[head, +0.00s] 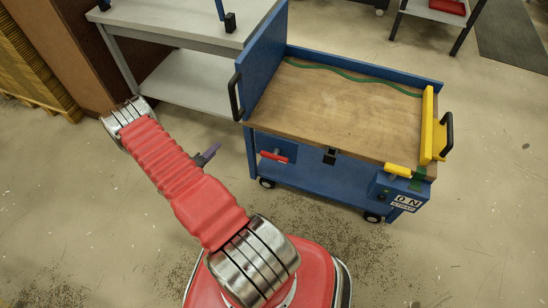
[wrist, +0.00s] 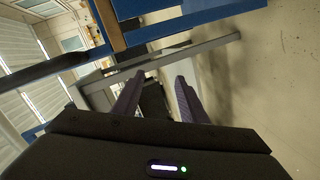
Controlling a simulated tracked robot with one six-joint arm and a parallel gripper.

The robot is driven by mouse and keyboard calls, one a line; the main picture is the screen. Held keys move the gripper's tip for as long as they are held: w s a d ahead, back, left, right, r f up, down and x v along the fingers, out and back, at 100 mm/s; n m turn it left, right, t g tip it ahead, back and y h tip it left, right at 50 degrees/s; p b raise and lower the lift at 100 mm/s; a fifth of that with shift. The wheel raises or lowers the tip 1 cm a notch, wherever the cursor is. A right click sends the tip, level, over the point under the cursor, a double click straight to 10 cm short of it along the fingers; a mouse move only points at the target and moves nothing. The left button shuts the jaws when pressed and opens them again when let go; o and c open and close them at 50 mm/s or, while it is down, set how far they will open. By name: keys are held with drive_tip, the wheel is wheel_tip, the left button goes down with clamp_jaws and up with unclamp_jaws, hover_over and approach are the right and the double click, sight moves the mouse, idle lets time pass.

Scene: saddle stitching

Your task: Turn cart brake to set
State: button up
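The blue cart (head: 310,183) has a wooden top and small black wheels. A red handle (head: 273,157) sits on a blue box at its front left. A yellow handle (head: 398,169) sits at its front right, above a plate marked "O N" (head: 406,203). No label tells me which handle is the brake. My gripper (head: 207,155) shows mostly hidden behind my red arm, left of the cart and apart from the red handle. In the wrist view my gripper (wrist: 158,82) has two purple fingers apart, with nothing between them. Neither handle can be made out there.
A grey table (head: 185,20) with a lower shelf stands behind my arm, left of the cart. A black push handle (head: 235,97) sticks out from the cart's left side. A yellow block with a black grip (head: 430,125) stands at its right. Floor in front is clear.

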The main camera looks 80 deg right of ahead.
drive_tip(key=s+a+f+g+h, duration=0.1)
drive_tip(key=s+f+g, duration=0.3)
drive_tip(key=s, duration=0.6)
drive_tip(key=n+g, duration=0.1)
drive_tip(key=g, duration=0.1)
approach(272, 159)
drive_tip(key=a, duration=0.3)
drive_tip(key=shift+w+d+f+h, duration=0.25)
drive_tip(key=shift+w+h, duration=0.05)
drive_tip(key=shift+w, duration=0.05)
drive_tip(key=shift+d, duration=0.1)
drive_tip(key=shift+x, duration=6.8)
drive_tip(key=shift+c, duration=0.5)
clamp_jaws()
